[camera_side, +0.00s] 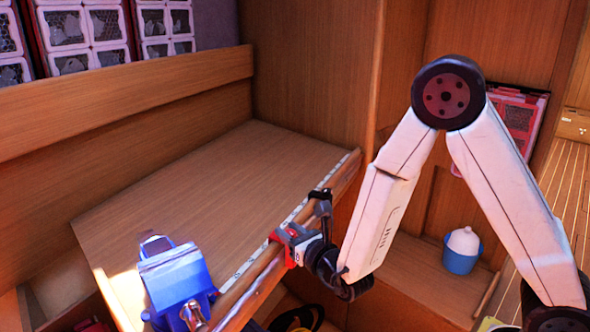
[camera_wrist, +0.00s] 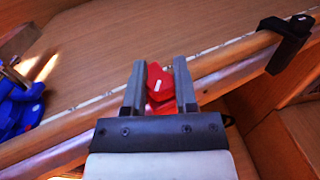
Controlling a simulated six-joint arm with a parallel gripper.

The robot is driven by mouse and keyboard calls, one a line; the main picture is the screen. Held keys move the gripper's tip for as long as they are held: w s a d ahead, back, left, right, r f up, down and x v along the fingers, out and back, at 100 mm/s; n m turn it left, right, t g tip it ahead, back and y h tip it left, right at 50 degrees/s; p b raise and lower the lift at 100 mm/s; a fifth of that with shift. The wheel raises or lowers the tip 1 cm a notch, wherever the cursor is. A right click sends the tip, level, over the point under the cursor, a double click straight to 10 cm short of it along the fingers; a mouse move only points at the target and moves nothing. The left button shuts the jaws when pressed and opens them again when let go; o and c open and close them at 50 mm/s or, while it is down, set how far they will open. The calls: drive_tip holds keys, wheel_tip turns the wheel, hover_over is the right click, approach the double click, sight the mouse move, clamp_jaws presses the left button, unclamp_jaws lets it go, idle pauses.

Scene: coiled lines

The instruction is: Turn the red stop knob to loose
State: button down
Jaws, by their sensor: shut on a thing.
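The red stop knob (camera_wrist: 155,74) carries a small white mark and sits at the wooden rail along the table's edge. My gripper (camera_wrist: 159,66) is shut on it, with one grey finger on either side. More red of the stop shows lower down between the fingers. In the side view the red stop (camera_side: 278,237) is at the rail, partly hidden by my gripper (camera_side: 300,243), which reaches it from the right. I cannot read which setting the white mark points to.
A black clamp (camera_wrist: 285,42) sits on the rail right of the stop in the wrist view. A blue vice (camera_side: 176,280) stands at the table's near left corner. The wooden tabletop (camera_side: 210,190) is clear. A blue cup (camera_side: 461,260) with a white top stands at right.

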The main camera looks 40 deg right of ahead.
drive_tip(key=shift+n+y, duration=0.3)
drive_tip(key=shift+y, duration=0.2)
drive_tip(key=shift+c, duration=1.9)
unclamp_jaws()
drive_tip(key=shift+s, duration=0.1)
drive_tip(key=shift+s+a, duration=0.15)
drive_tip(key=shift+s, duration=1.15)
wheel_tip(320, 180, up, 7)
drive_tip(key=shift+s, duration=0.1)
